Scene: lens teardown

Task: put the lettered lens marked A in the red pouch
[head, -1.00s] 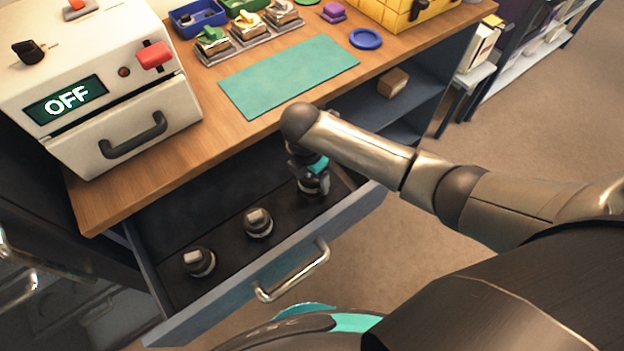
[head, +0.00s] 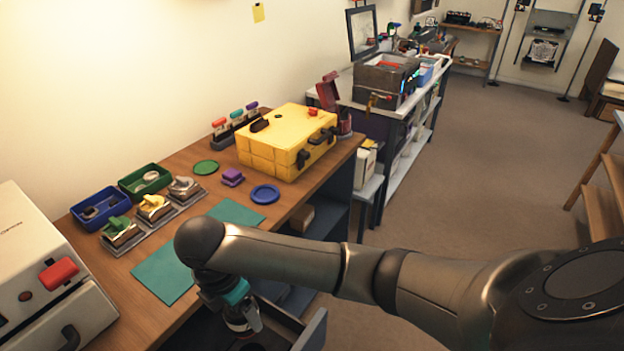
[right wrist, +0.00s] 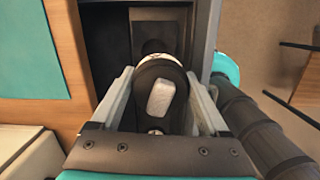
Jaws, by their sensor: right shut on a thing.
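My right gripper (head: 240,318) hangs at the bottom of the head view, by the open drawer (head: 313,335) under the workbench. In the right wrist view my right gripper (right wrist: 162,105) is shut on a round dark lens piece (right wrist: 160,98) with a pale raised block on top. I can make out no letter on it. A dark red upright thing with a raised flap (head: 328,92) stands at the bench's far end, behind the yellow case; I cannot tell for sure that it is the red pouch. My left gripper is not in view.
The bench holds a teal mat (head: 165,270), a blue dish (head: 265,194), a yellow case (head: 285,142), blue (head: 97,207) and green (head: 143,182) trays, and a white machine (head: 45,275) at left. A shelf unit with a crate (head: 385,80) stands beyond. Floor at right is open.

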